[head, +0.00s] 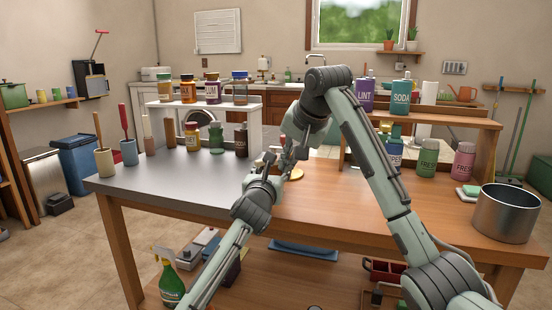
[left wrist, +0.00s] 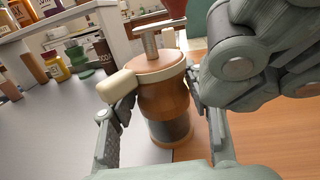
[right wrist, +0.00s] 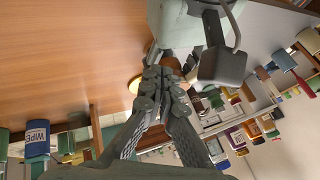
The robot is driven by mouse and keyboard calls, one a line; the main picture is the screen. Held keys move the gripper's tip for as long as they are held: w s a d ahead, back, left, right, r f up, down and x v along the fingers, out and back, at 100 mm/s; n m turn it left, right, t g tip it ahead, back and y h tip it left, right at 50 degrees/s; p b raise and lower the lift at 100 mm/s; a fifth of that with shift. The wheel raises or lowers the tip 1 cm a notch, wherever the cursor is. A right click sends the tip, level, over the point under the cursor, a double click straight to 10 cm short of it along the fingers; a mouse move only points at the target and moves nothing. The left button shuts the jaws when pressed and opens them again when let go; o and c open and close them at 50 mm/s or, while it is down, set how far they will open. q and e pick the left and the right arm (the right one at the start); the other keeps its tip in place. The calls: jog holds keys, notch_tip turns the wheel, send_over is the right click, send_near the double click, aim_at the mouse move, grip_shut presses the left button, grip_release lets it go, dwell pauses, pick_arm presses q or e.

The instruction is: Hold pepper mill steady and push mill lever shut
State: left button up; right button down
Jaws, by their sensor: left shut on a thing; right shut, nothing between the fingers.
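The pepper mill (left wrist: 166,98) stands upright in the left wrist view, with a brown body, a dark lower band and a post with a crossbar on top. A cream rounded lever (left wrist: 117,89) sticks out from its upper left side. My left gripper (left wrist: 153,112) is shut around the body, a finger on each side. My right gripper (right wrist: 160,84) is shut and empty, its fingertips close to the mill, part of which shows brown behind them. Whether they touch it I cannot tell. In the head view both grippers hide most of the mill.
A white shelf (head: 235,113) with jars stands at the back left of the table. A wooden shelf (head: 455,117) with bottles stands at the right. A metal pot (head: 505,214) sits at the right edge. The grey tabletop (head: 175,185) at front left is clear.

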jog(key=s+r, duration=0.5)
jog(key=r, duration=0.3)
jog(key=shift+s, duration=0.35)
pick_arm(q)
jog(key=o, duration=1.1)
jog(key=shift+o, duration=0.2)
jog(key=shift+s, duration=0.1)
